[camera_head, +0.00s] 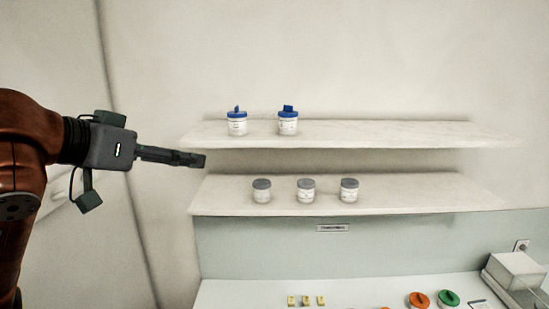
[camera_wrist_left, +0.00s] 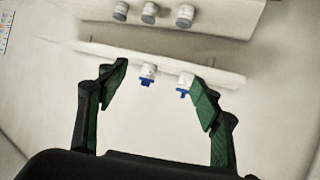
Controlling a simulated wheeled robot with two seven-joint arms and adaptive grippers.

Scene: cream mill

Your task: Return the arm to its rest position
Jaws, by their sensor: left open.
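My left arm comes in from the left in the head view, and its gripper (camera_head: 203,160) points right, just off the left ends of two wall shelves. In the left wrist view the gripper (camera_wrist_left: 160,88) has its two dark green fingers spread wide, with nothing between them. Two white jars with blue lids stand on the upper shelf (camera_head: 400,134): a left one (camera_head: 237,127) and a right one (camera_head: 288,126). They also show beyond the fingers in the wrist view, apart from them. My right gripper is in neither view.
Three grey-lidded jars (camera_head: 306,193) stand on the lower shelf (camera_head: 430,196). A counter (camera_head: 240,295) below holds small yellow blocks (camera_head: 306,300), an orange-lidded item (camera_head: 419,299), a green-lidded item (camera_head: 449,298) and a pale box-like device (camera_head: 515,272). The right parts of both shelves are clear.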

